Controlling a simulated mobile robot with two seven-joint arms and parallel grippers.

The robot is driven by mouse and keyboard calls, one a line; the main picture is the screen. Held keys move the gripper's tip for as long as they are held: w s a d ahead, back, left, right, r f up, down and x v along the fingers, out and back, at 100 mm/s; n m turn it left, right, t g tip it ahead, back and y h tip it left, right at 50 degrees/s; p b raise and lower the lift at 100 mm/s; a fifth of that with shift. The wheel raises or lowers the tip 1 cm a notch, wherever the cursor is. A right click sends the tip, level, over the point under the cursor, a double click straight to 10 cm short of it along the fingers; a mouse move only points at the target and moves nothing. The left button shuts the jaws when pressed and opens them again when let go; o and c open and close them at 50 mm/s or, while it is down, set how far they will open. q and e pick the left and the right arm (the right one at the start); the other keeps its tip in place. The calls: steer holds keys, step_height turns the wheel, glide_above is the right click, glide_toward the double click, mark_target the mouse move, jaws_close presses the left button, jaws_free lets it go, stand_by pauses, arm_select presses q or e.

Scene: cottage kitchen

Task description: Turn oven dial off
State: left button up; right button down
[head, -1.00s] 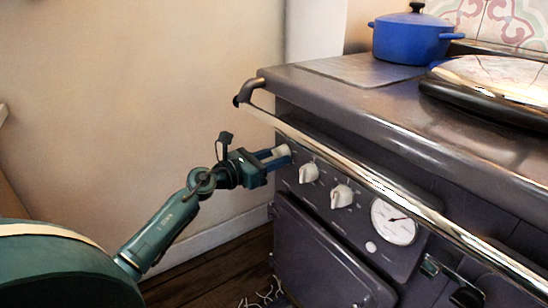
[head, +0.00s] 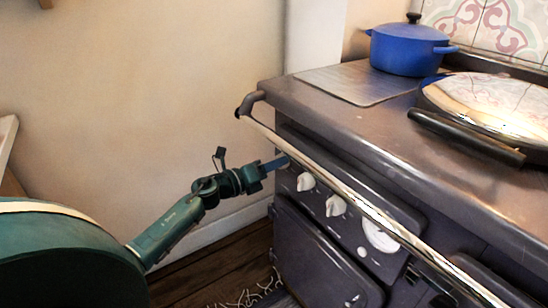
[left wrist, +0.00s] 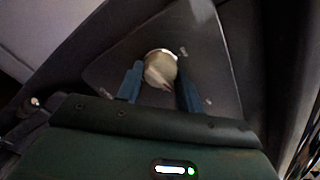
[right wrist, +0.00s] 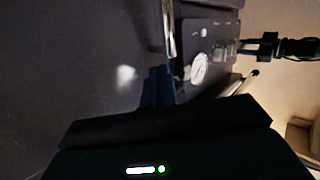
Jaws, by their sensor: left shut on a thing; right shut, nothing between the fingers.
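The dark range cooker's front panel has white dials. The leftmost dial (left wrist: 160,68) sits between the two blue fingers of my left gripper (left wrist: 160,86) in the left wrist view. The left gripper (head: 281,163) is shut on that dial, at the panel's left end under the rail. In the head view the fingers hide most of this dial. Two more white dials, one nearer (head: 306,181) and one farther right (head: 336,204), stand free. My right gripper (right wrist: 158,84) is shut and empty; it shows only in the right wrist view.
A metal rail (head: 335,186) runs along the cooker's front, just above the dials. A round white gauge (head: 380,237) is right of them. A blue pot (head: 408,48) and a round hob lid (head: 490,102) are on top.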

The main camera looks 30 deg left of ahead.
arm_select(q)
steer(key=n+p, duration=0.9)
steer(key=n, duration=0.6)
steer(key=shift+r, duration=0.15)
arm_select(e)
step_height(320, 180, up, 7)
steer(key=s+d+m+h, duration=0.1)
steer(key=s+d+m, duration=0.1)
steer(key=m, duration=0.1)
steer(key=shift+d+r+g, duration=0.2)
steer(key=shift+g, duration=0.2)
arm_select(q)
steer(key=o, duration=1)
arm_select(e)
steer(key=shift+d, duration=0.1)
